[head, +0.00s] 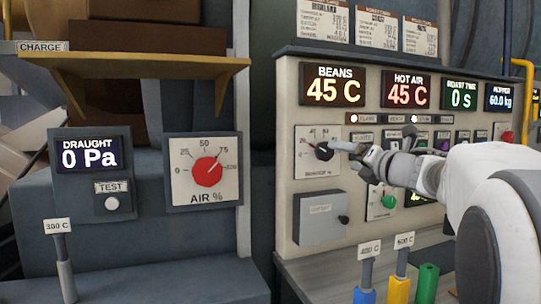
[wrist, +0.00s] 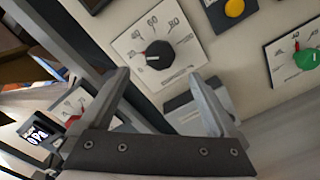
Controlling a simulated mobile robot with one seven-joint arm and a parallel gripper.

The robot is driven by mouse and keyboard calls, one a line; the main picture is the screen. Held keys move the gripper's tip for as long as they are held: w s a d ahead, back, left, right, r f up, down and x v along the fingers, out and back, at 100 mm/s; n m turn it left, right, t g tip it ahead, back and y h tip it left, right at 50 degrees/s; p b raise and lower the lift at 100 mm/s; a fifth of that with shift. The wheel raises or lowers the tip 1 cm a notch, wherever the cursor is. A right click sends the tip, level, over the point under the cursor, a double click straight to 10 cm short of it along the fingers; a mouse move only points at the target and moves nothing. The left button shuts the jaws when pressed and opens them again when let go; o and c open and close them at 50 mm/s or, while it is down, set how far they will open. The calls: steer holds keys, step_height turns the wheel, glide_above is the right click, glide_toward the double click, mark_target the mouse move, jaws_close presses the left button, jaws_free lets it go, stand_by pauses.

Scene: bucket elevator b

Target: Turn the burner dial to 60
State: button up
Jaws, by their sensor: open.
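The burner dial (head: 324,151) is a black round knob on a white square scale plate on the cream panel. In the wrist view the dial (wrist: 160,54) shows a red pointer aimed left, at the low side of the scale, below the 40 mark; its exact reading is too small to tell. My gripper (head: 352,160) is just right of the dial in the head view, one finger overlapping the plate's right part. In the wrist view my gripper (wrist: 160,80) is open and empty, its fingers apart on either side below the dial. Contact with the knob cannot be seen.
A grey box (head: 320,218) sticks out below the dial. Upright levers, blue (head: 365,280) and yellow (head: 399,288), stand in front. A red AIR dial (head: 207,171) is on the left unit.

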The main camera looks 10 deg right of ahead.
mark_target(327, 152)
steer(key=w, duration=0.3)
steer(key=w+a, duration=0.1)
steer(key=w, duration=0.4)
steer(key=shift+w+a, duration=0.35)
steer(key=shift+w, duration=0.05)
steer(key=c, duration=1.3)
